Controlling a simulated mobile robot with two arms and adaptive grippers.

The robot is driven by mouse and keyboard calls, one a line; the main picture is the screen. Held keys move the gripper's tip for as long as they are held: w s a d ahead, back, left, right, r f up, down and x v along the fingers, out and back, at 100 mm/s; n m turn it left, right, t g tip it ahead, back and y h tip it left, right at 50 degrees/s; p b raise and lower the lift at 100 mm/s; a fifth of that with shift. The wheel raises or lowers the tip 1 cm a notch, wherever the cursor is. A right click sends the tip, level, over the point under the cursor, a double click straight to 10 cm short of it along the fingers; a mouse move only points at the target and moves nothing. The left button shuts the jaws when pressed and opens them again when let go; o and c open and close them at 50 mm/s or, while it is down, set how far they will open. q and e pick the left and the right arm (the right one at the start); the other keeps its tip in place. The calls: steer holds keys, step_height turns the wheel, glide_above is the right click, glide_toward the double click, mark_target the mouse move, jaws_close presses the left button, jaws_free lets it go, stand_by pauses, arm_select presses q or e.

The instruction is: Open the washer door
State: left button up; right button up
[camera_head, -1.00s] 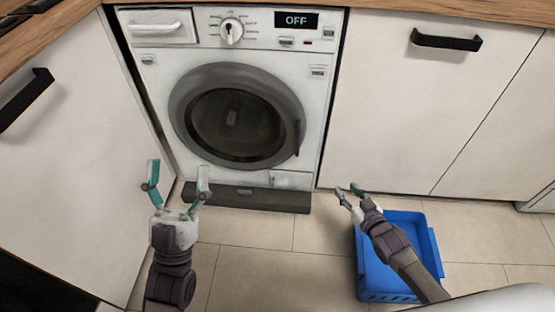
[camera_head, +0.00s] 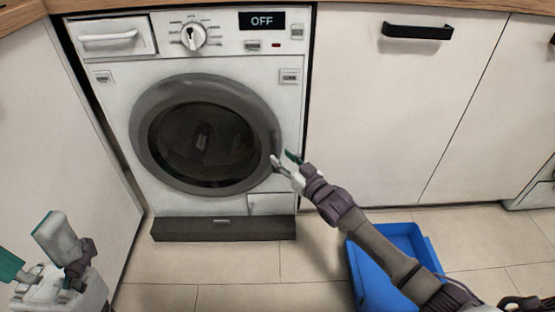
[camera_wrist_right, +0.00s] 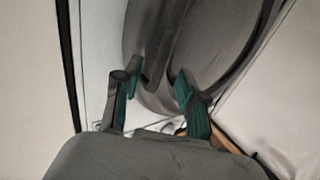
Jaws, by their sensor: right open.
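The white washer (camera_head: 115,130) stands in the cabinet row, and its display reads OFF. Its round grey-rimmed door (camera_head: 160,100) with dark glass looks closed. My right gripper (camera_head: 283,158) is open at the right edge of the door. In the right wrist view, the open fingers (camera_wrist_right: 157,90) are in front of the grey door rim (camera_wrist_right: 210,75). A dark bar, seemingly the door handle (camera_wrist_right: 160,50), shows between them; I cannot tell whether they touch it. My left gripper (camera_head: 28,245) is open and empty at the lower left, away from the washer.
A blue crate (camera_head: 425,250) stands on the tiled floor under my right forearm. A white cabinet (camera_head: 390,110) with a black handle (camera_head: 417,31) adjoins the washer on the right. Bare floor (camera_head: 240,265) lies before the washer.

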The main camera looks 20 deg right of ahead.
steer(key=b+x, duration=0.1)
steer(key=x, duration=0.2)
jaws_close()
stand_by(0.5)
